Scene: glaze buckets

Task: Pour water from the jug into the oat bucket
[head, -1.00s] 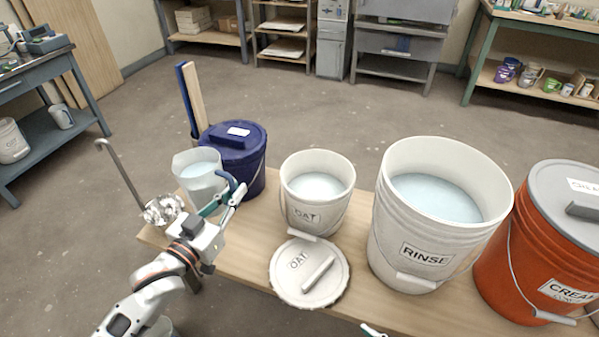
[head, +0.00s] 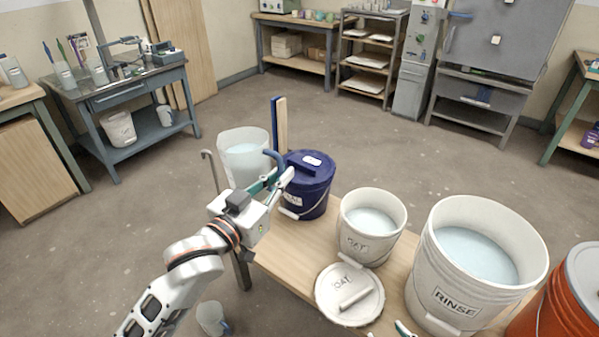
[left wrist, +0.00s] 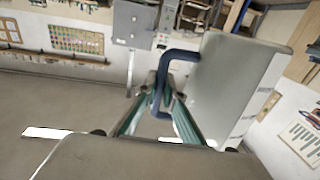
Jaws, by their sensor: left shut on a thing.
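The translucent white jug (head: 240,165) with a blue handle holds pale water and appears roughly upright, raised beside the navy bucket. My left gripper (head: 279,172) is shut on its handle. In the left wrist view the handle (left wrist: 176,55) sits between the teal fingers (left wrist: 160,100), with the jug wall (left wrist: 235,80) to the right. The white oat bucket (head: 369,243) stands open on the table to the right, with water inside. Its lid (head: 333,310) lies in front of it. A teal-and-white tip of my right gripper (head: 403,329) shows at the bottom edge.
The lidded navy bucket (head: 305,200) stands between jug and oat bucket. The large open rinse bucket (head: 440,270) holds water right of the oat bucket, with an orange bucket (head: 545,310) beyond. A hooked metal handle (head: 212,170) rises left of the jug.

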